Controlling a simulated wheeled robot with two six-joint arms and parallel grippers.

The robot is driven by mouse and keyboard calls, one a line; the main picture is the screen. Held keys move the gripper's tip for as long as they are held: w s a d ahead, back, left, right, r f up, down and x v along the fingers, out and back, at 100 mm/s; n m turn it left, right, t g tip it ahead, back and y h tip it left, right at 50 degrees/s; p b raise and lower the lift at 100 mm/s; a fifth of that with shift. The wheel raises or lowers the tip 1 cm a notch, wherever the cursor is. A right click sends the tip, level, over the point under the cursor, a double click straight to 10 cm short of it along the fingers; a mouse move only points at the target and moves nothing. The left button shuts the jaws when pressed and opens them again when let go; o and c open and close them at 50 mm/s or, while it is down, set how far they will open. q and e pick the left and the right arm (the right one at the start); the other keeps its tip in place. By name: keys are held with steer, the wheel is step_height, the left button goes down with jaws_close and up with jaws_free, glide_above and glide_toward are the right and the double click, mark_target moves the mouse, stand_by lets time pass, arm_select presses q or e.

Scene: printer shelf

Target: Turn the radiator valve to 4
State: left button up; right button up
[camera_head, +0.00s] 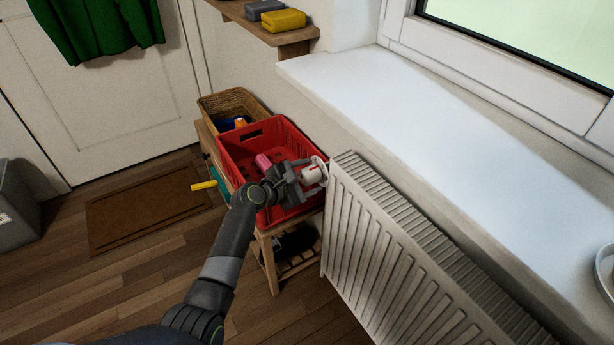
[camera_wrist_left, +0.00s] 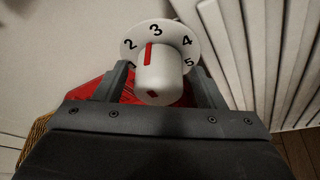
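The white radiator valve knob (camera_wrist_left: 165,80) stands out from a white dial (camera_wrist_left: 176,38) with black numbers; 2, 3, 4 and 5 show. Its red stripe points close to 3, slightly toward the 2 side. In the head view the valve (camera_head: 311,176) sits at the radiator's upper left corner. My left gripper (camera_head: 303,176) is at the valve. In the left wrist view its two fingers (camera_wrist_left: 160,78) stand on either side of the knob, with narrow gaps seeming to show between fingers and knob. My right gripper is not in view.
The white radiator (camera_head: 390,250) is just right of the valve, under the windowsill (camera_head: 400,90). A red crate (camera_head: 236,150) and a wicker basket (camera_head: 222,101) stand on a wooden stand (camera_head: 268,262) behind and below my left gripper.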

mark_target(303, 178)
arm_select(q)
steer(key=shift+r, duration=0.1)
steer(key=shift+s+a+r, duration=0.1)
steer(key=shift+s+a, duration=0.1)
steer(key=p+v, duration=0.2)
steer(key=v, duration=0.4)
steer(key=shift+s+a, duration=0.2)
steer(key=p+v, duration=0.2)
steer(key=v, duration=0.8)
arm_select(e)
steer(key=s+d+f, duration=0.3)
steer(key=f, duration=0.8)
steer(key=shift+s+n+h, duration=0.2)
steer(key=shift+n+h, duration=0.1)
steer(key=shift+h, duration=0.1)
arm_select(q)
steer(key=shift+s, duration=0.1)
